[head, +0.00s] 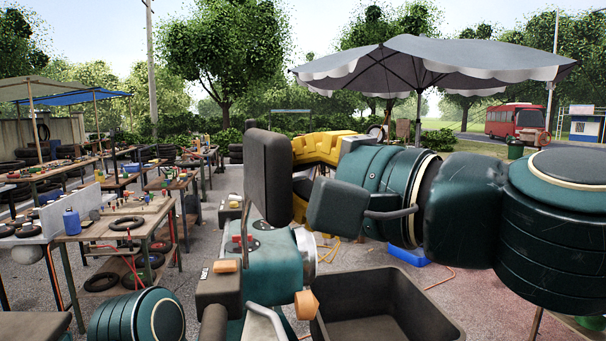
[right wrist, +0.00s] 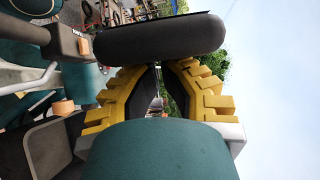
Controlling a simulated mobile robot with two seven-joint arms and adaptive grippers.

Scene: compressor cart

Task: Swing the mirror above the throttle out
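The mirror (head: 268,175) is a tall dark rounded slab standing over the handlebar of a teal cart (head: 270,265). In the right wrist view the mirror (right wrist: 160,38) lies across the front of my fingertips, seen nearly edge-on. My right gripper (head: 296,172) has yellow fingers and sits at the mirror's right side. In the right wrist view its fingertips (right wrist: 157,67) come together just short of the mirror or against it; I cannot tell if they touch. A dark grip block (head: 218,290) is below the mirror. My left gripper is out of view.
Orange lamps (head: 306,305) flank the handlebar, and a dark open bin (head: 385,308) is right of it. Workbenches with tools and tyres (head: 118,228) stand at the left. A grey umbrella (head: 420,62) and trees are behind. Paved ground lies left of the cart.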

